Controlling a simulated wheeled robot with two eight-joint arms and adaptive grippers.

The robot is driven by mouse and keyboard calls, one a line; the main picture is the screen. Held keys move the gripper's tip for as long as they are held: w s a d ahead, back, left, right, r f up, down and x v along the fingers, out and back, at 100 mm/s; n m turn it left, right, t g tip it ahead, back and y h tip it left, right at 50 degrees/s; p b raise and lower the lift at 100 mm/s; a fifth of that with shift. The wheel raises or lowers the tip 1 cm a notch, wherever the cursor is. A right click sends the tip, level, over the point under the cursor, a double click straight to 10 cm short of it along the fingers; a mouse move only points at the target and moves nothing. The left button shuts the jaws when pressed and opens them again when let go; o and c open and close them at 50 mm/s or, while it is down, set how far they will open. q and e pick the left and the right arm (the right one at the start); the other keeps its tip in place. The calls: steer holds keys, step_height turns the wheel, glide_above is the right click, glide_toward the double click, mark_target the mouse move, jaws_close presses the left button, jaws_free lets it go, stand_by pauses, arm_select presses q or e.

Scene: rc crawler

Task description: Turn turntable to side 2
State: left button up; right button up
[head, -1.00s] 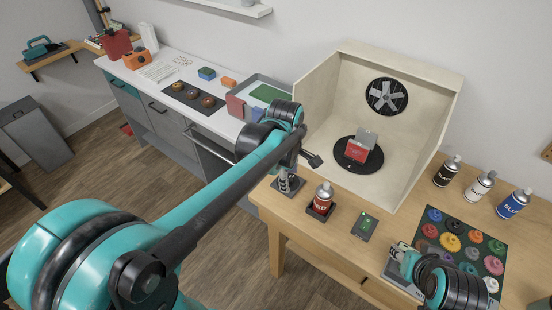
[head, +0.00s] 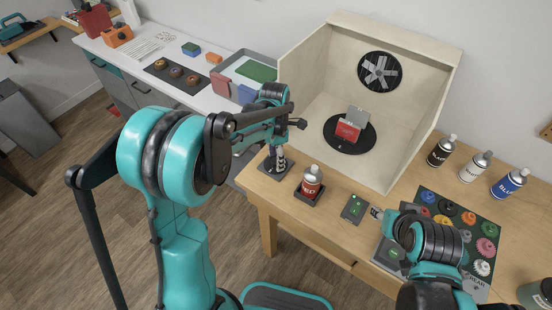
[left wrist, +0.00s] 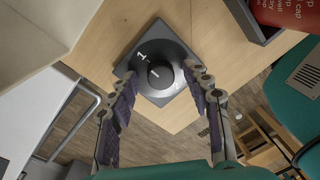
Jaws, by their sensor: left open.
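The turntable (head: 338,142) is a black disc inside the spray booth, with a red and grey part (head: 349,126) on it. A dark square base with a round dial (left wrist: 157,73) stands at the table's front left corner. A white "1" shows beside the knob, and the knob's white mark lies near it. The dial's base (head: 268,172) also shows in the head view, partly hidden by my gripper. My left gripper (head: 279,158) points down over the dial, open and empty, its fingers on either side in the left wrist view (left wrist: 163,78). My right gripper (head: 378,212) is at the small green-lit box; its jaws are unclear.
A red spray can (head: 311,180) stands in a dark holder right of the dial. The green-lit box (head: 354,208) lies further right. The booth wall (head: 308,88) rises behind the dial.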

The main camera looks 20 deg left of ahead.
arm_select(q)
steer(key=shift+f, duration=0.15)
jaws_close()
